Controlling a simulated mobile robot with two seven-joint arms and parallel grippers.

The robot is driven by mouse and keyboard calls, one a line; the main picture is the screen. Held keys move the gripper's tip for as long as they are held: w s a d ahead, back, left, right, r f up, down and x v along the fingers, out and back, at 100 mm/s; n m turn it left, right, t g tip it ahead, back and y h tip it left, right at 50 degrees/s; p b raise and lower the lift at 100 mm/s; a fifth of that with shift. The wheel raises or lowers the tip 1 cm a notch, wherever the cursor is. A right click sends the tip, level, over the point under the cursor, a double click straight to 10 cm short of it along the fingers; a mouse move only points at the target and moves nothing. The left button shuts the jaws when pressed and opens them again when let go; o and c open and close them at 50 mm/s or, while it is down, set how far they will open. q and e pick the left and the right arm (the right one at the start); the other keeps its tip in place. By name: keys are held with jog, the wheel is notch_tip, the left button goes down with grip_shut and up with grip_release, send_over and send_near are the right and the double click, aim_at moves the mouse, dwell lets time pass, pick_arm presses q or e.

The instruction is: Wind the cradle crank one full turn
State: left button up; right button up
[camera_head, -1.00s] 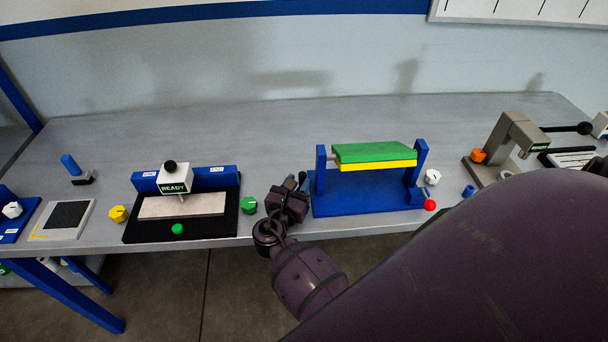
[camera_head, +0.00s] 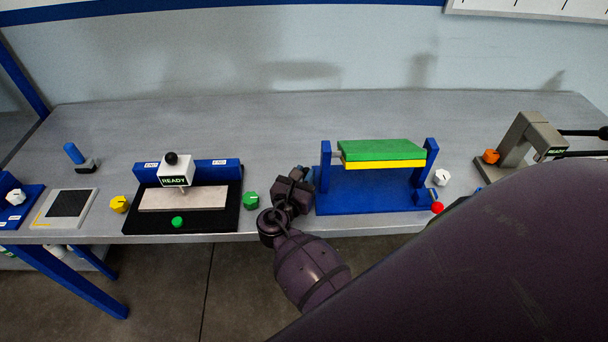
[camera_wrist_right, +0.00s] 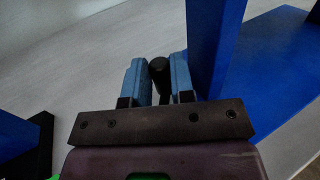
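The cradle is a blue frame (camera_head: 375,198) with two upright posts. A green and yellow block (camera_head: 383,152) lies level between the posts, green side up. My right gripper (camera_head: 305,176) is at the left post, low over the table. In the right wrist view, the gripper's two light blue fingers (camera_wrist_right: 157,82) stand close on either side of a black cylindrical handle (camera_wrist_right: 159,75), right beside the blue post (camera_wrist_right: 212,45). The handle looks gripped between them. In the head view my gripper hides the crank. My left gripper is not in view.
A red ball (camera_head: 437,208) and white knob (camera_head: 441,177) are by the right post. A green knob (camera_head: 251,200) and black-based READY station (camera_head: 235,222) stand left of my gripper. A grey press (camera_head: 528,140) is at the right. The table behind is clear.

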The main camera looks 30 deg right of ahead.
grip_shut()
jog(key=shift+s+d+m+g+h, duration=0.1)
jog(key=shift+s+m+g+h, duration=0.15)
jog(key=shift+m+g+h, duration=0.7)
jog(key=shift+s+d+m+g+h, duration=0.1)
jog(key=shift+s+m+g+h, duration=0.15)
jog(key=shift+m+g, duration=0.8)
jog(key=shift+n+g, duration=0.4)
jog(key=shift+o, duration=1.6)
grip_release()
